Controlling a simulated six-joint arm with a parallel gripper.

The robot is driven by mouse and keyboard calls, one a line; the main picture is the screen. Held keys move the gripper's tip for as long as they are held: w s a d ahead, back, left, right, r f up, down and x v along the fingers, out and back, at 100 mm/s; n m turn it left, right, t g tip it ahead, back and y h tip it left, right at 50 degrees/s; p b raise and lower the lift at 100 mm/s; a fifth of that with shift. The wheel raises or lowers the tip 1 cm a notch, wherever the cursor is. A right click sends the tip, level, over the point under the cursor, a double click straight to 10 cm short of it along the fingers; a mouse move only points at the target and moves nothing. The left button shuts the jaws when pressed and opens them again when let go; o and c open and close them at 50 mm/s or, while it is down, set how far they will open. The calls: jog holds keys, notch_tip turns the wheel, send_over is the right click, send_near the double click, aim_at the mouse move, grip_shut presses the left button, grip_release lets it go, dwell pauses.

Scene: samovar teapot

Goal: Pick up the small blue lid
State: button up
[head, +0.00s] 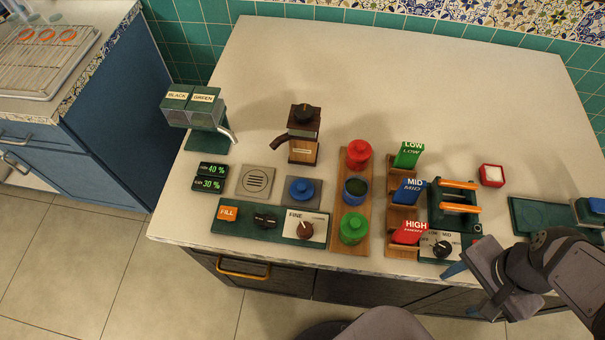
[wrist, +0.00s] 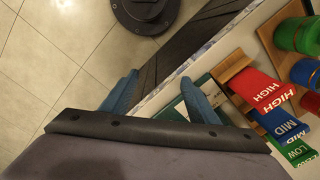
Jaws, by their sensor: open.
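I cannot make out the lid in the wrist view. My gripper (head: 476,287) is at the front right edge of the counter, well to the right of the lid. Its two blue fingers are apart and empty in the wrist view (wrist: 158,92).
Red (head: 358,153) and green (head: 353,228) canisters flank the blue one. LOW, MID and HIGH cards (head: 410,232) and a toaster-like green rack (head: 454,205) stand between my gripper and the lid. A wooden grinder (head: 303,134) stands behind the lid. The counter's back is clear.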

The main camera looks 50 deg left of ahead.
jog(key=s+a+r+m+p, duration=0.1)
jog(key=s+a+r+p, duration=0.2)
jog(key=a+r+p, duration=0.55)
jog(key=n+b, duration=0.2)
jog(key=b, duration=0.6)
send_over(302, 186)
jog(key=f, duration=0.3)
jog(key=shift+w+a+f, duration=0.1)
jog(key=shift+w+f, duration=0.1)
jog(key=shift+f, duration=0.2)
jog(key=shift+s+f+p, duration=0.2)
jog(key=shift+f+p, duration=1.2)
jog(key=shift+f, duration=2.25)
jog(key=shift+c, duration=0.3)
jog(key=c, duration=0.8)
